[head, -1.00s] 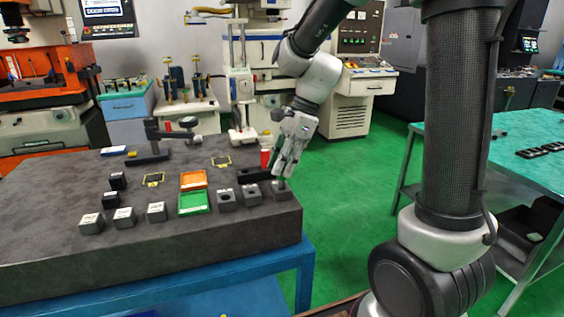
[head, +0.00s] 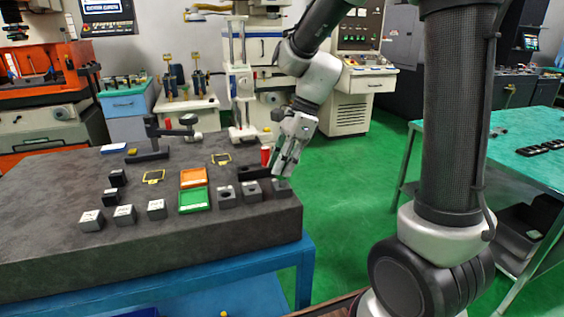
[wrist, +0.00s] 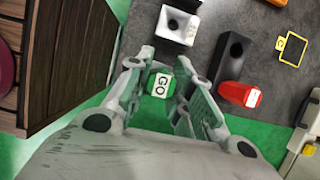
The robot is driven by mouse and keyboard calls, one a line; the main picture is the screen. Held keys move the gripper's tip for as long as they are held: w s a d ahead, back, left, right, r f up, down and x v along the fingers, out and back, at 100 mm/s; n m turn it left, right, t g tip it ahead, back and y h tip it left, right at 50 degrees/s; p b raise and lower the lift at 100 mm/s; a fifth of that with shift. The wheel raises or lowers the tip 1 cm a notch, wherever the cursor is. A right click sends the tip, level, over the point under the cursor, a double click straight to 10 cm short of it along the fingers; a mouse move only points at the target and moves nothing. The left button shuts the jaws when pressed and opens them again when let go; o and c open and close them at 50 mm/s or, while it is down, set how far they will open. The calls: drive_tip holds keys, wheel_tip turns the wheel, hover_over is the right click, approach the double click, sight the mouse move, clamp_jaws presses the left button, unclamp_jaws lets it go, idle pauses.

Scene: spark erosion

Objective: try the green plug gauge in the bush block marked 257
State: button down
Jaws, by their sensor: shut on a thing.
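My gripper (head: 284,168) is above the far right corner of the dark bench slab. It is shut on the green plug gauge (wrist: 160,84), whose white GO label shows between the fingers in the wrist view. In the head view the fingers mostly hide the gauge. The rightmost block (head: 281,187) stands just below the gripper; in the wrist view that block (wrist: 178,25) shows an open, empty hole, and the gauge is apart from it. Two similar bored blocks (head: 251,190) (head: 226,197) stand to its left. The number 257 is not legible on any block.
A black holder (wrist: 232,55) with a red gauge (wrist: 240,95) stands beside the gripper. Green (head: 194,199) and orange (head: 193,178) trays lie farther left, with several labelled blocks beyond. The slab's right edge is close by, with green floor past it.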

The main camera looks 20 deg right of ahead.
drive_tip(key=shift+f, duration=0.75)
idle(0.6)
idle(1.0)
drive_tip(key=shift+r, duration=2.5)
